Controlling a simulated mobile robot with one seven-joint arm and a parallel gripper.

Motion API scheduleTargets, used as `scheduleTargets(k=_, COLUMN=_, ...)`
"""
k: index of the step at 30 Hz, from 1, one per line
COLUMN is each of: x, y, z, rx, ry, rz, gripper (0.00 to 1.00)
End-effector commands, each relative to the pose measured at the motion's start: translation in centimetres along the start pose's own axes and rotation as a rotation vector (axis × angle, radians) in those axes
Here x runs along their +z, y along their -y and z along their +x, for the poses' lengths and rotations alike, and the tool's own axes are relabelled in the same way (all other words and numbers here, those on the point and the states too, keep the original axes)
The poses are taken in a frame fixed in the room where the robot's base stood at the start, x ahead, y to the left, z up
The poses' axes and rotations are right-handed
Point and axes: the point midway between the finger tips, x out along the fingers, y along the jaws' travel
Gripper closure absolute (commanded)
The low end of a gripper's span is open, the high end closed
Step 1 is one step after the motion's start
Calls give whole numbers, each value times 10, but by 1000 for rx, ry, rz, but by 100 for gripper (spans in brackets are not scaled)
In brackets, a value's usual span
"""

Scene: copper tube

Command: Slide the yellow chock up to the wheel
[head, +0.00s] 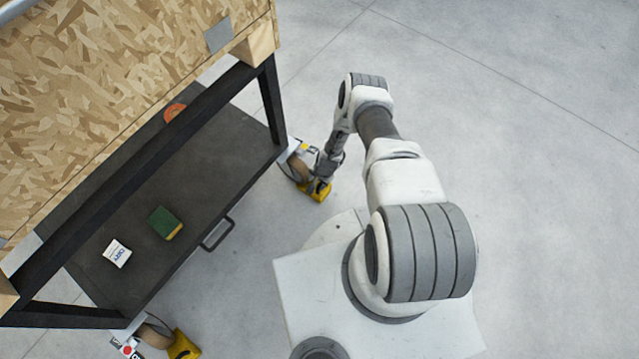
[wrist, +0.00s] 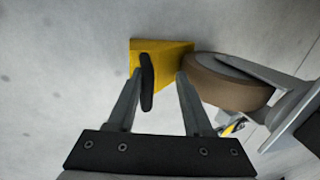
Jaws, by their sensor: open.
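The yellow chock (head: 319,191) lies on the floor beside the cart's far-right wheel (head: 298,169). In the wrist view the chock (wrist: 170,58) has an upright black handle (wrist: 147,82), and its right end comes up close to the brown wheel (wrist: 228,84). I cannot tell whether chock and wheel touch. My gripper (wrist: 160,78) is open, with the handle between its fingers, nearer the left one. In the head view my gripper (head: 320,180) is small and partly hidden at the chock.
A black cart (head: 190,190) with a wood-board box (head: 130,80) above stands at left. Its shelf holds a green-yellow block (head: 165,223), a white box (head: 117,253) and an orange roll (head: 174,112). Another yellow chock (head: 184,346) sits by the near wheel. The floor at right is clear.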

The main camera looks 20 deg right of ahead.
Motion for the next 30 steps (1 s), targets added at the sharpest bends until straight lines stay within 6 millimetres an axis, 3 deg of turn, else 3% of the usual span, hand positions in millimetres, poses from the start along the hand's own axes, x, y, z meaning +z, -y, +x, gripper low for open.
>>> scheduleTargets(k=2, x=-1, y=3, z=0, rx=-5, ry=-3, rz=0, gripper=48)
scheduleTargets(k=17, x=0, y=-2, z=-5, rx=3, ry=2, rz=2, gripper=48)
scheduleTargets(k=23, x=-1, y=-1, z=-37, rx=3, ry=2, rz=2, gripper=48)
scheduleTargets(k=30, x=-1, y=0, z=-98, rx=3, ry=1, rz=3, gripper=48)
